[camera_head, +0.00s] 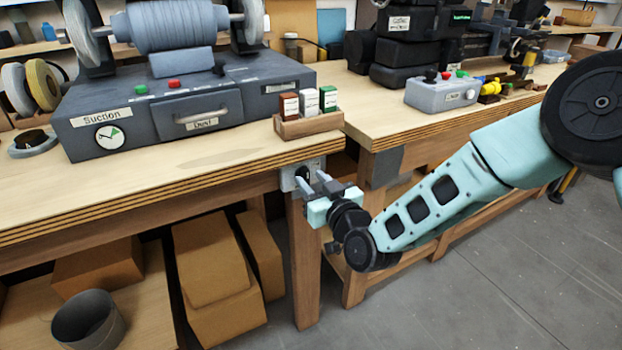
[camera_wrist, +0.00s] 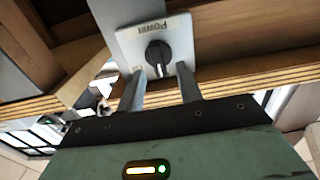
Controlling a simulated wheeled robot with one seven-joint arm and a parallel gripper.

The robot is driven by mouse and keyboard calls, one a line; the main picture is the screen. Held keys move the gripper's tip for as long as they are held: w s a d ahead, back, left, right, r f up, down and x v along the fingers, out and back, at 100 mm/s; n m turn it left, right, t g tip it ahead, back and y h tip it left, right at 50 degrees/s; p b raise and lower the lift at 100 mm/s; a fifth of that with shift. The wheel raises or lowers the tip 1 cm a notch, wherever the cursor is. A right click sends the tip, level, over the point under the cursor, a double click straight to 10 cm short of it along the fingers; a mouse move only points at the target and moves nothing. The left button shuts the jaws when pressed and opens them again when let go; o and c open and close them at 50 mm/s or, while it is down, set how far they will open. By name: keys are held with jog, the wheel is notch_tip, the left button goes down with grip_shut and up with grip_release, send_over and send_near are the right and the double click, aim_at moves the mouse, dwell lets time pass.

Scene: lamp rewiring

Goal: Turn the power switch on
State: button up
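In the wrist view the image is turned, and the knob shows between and beyond my gripper's two fingers. In the head view the grey plate (camera_head: 286,180) is under the front edge of the left bench, partly hidden by my gripper (camera_head: 316,181). My gripper also shows in the wrist view (camera_wrist: 160,88). It is open, with its fingers apart on either side of the knob's line. I cannot tell whether the fingertips touch the plate.
The left workbench (camera_head: 200,170) overhangs the plate, with a wooden leg (camera_head: 305,265) below it. A small wooden holder with cartons (camera_head: 308,125) stands at the bench corner above. Open grey floor (camera_head: 480,290) lies right.

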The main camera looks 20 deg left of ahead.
jog(key=shift+w+a, duration=0.45)
jog(key=shift+a, duration=0.05)
grip_shut()
